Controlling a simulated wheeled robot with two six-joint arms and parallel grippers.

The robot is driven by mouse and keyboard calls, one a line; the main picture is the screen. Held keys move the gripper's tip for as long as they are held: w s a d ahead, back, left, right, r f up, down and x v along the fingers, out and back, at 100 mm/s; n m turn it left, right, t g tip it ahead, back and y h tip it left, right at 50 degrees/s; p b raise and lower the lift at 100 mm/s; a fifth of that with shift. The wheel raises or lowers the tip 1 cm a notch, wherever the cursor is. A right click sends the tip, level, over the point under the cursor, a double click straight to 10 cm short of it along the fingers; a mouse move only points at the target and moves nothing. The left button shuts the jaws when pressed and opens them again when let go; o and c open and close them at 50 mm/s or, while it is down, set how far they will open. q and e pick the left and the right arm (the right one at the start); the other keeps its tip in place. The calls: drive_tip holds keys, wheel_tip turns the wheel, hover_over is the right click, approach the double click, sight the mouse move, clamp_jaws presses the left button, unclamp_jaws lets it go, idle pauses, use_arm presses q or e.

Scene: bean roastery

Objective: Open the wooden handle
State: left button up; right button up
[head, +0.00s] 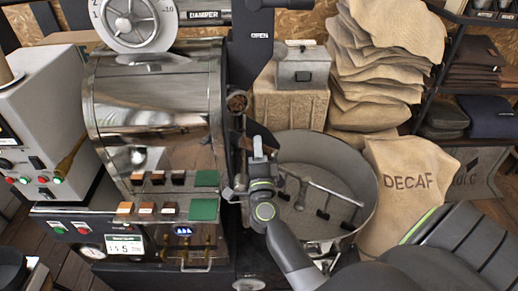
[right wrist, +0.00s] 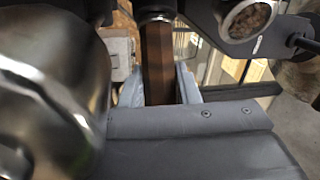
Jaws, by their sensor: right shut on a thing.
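The wooden handle (right wrist: 157,62) is a dark brown faceted bar with a metal collar at its top in the right wrist view. It stands between the pale fingers of my right gripper (right wrist: 160,88), one on each side. In the head view my right gripper (head: 257,145) is at the front of the roaster drum (head: 155,100), just left of the round cooling tray (head: 368,203). It is shut on the handle, which is partly hidden there by the gripper. My left gripper is out of view.
A round sight port with beans (head: 237,102) is just above the gripper, and the shiny drum is close at left. A DECAF sack (head: 408,182) stands at right.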

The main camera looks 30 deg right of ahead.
clamp_jaws()
drive_tip(key=shift+s+d+p, duration=0.25)
drive_tip(key=shift+s+p, duration=0.05)
drive_tip(key=shift+s, duration=0.1)
drive_tip(key=s+d+p, duration=0.2)
drive_tip(key=s+d, duration=0.2)
drive_tip(key=s, duration=0.4)
drive_tip(key=shift+s, duration=0.3)
drive_tip(key=o, duration=0.9)
unclamp_jaws()
drive_tip(key=shift+o, duration=0.2)
drive_tip(key=shift+f, duration=0.15)
